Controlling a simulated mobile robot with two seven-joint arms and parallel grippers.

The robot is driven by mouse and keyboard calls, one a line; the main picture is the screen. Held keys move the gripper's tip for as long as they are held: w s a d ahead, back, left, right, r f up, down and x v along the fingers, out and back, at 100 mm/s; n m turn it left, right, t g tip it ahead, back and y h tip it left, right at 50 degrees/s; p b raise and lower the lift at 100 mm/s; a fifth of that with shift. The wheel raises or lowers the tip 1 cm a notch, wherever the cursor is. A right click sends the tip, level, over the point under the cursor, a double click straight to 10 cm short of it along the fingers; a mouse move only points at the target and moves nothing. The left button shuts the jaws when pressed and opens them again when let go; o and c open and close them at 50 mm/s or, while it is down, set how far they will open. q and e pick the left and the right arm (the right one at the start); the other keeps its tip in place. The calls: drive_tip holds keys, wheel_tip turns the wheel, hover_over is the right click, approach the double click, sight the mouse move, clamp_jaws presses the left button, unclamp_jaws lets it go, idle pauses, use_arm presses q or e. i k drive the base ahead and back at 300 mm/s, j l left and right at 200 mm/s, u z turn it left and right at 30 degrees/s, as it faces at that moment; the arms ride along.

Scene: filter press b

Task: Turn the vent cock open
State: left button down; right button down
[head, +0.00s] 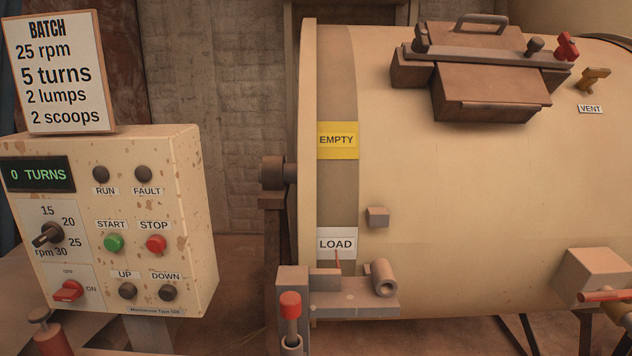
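The vent cock (594,77) is a small brass-yellow handle on the upper right of the big cream drum (450,210). Its VENT label (590,109) is just below it. The handle looks slanted, with its raised end towards the upper right. I cannot tell from this view whether it stands open or closed. Neither of my grippers shows in the head view.
A brown hatch (490,92) with a bar, a handle and a red knob (567,46) sits left of the cock. A control box (190,220) reading 0 TURNS stands at left. A red-tipped lever (290,304) stands in front of the drum.

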sight(591, 74)
drive_tip(key=z, duration=1.4)
drive_tip(key=i+l, duration=0.15)
drive_tip(key=l, duration=0.25)
drive_tip(key=i+l, duration=0.15)
drive_tip(key=l, duration=0.25)
drive_tip(key=i+l, duration=0.15)
drive_tip(key=l, duration=0.3)
drive_tip(key=i+l+u, duration=0.1)
drive_tip(key=l, duration=0.3)
drive_tip(key=i+l, duration=0.15)
drive_tip(key=l, duration=0.25)
